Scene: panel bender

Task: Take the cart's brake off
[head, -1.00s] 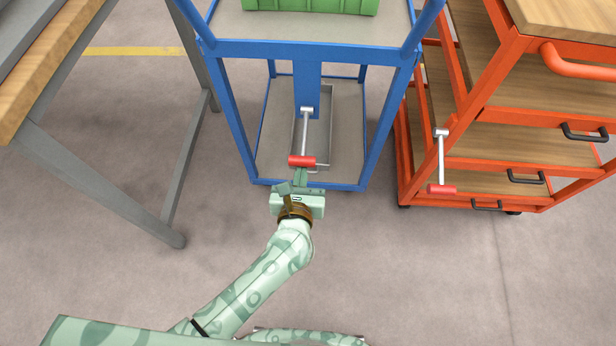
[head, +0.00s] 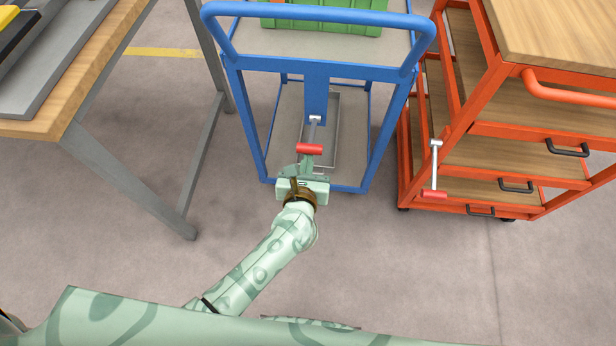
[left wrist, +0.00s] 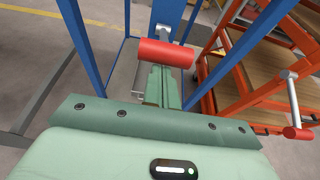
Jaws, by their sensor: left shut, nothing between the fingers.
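The blue cart (head: 318,71) stands ahead of me. Its brake lever is a grey rod (head: 313,132) with a red grip (head: 309,149), hanging from the cart's blue upright. My left gripper (head: 306,166) is shut and empty, just on the near side of the red grip. In the left wrist view its closed fingers (left wrist: 163,82) reach up to the lower edge of the red grip (left wrist: 166,53). The grip hides the fingertips, so I cannot tell whether they touch it. My right gripper is not in view.
An orange cart (head: 470,128) stands at the right, with a similar red-gripped lever (head: 435,193). A wooden-topped workbench (head: 75,110) with grey legs stands at the left. A green crate (head: 330,20) sits on the blue cart's top. The floor between is clear.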

